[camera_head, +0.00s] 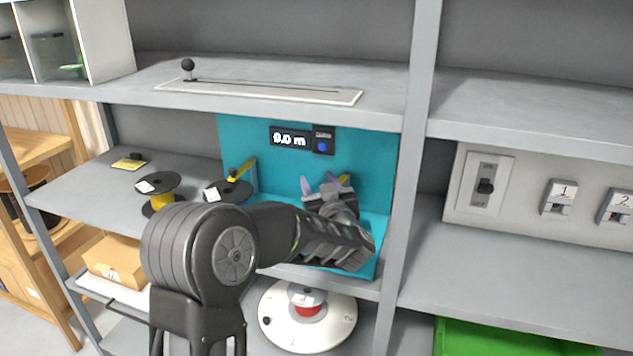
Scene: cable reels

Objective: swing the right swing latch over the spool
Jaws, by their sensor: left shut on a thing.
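My left gripper (325,187) reaches into the teal station (290,180) on the middle shelf, with its pale purple fingertips at the back right. It is shut on the right swing latch, a yellow piece (345,181) that shows only in part beside the fingers. Another yellow latch (243,171) slants up at the station's left side. A black-flanged spool (228,191) with a white label lies by that left latch. My arm and gripper hide the station's middle and floor, so I cannot tell how the right latch sits over a spool. My right gripper is not in view.
A yellow-cored spool (160,198) stands on the shelf at left. A display reading 0.0 m (290,138) is on the teal back panel. A grey upright (412,150) stands close to the right. A white turntable (335,330) with a red-cored reel is below.

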